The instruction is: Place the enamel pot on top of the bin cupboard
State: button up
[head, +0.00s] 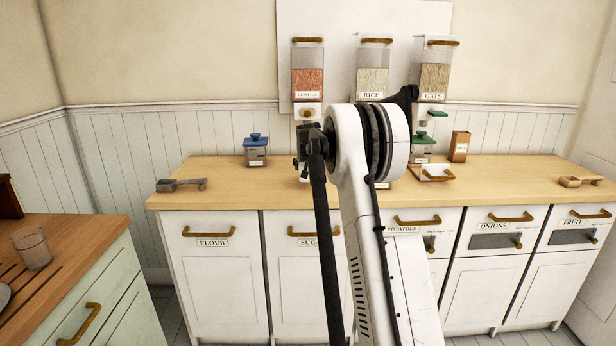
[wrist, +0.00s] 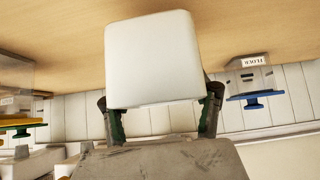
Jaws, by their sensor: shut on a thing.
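The enamel pot (wrist: 152,58) is a white, boxy shape with rounded corners in the wrist view. My gripper (wrist: 160,103) is shut on it, with one finger at each side. The bin cupboard (head: 222,262) is white with labelled fronts and a pale wooden top, seen in the head view. The wooden top also shows behind the pot in the wrist view (wrist: 250,30), which looks upside down. I cannot tell whether the pot touches the top. In the head view my arm hides the pot and most of the gripper.
A blue-lidded jar (head: 256,151) and a grey scoop (head: 181,185) stand left on the top. A green-lidded jar (head: 421,150), a small brown box (head: 460,146) and a wooden scoop (head: 580,181) are right. Lentil (head: 308,80), rice (head: 372,80) and oat (head: 435,78) dispensers hang above.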

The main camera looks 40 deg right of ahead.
jog(key=shift+f+b, duration=0.3)
jog(key=shift+f, duration=1.5)
jog(key=shift+f, duration=0.2)
jog(key=o, duration=1.3)
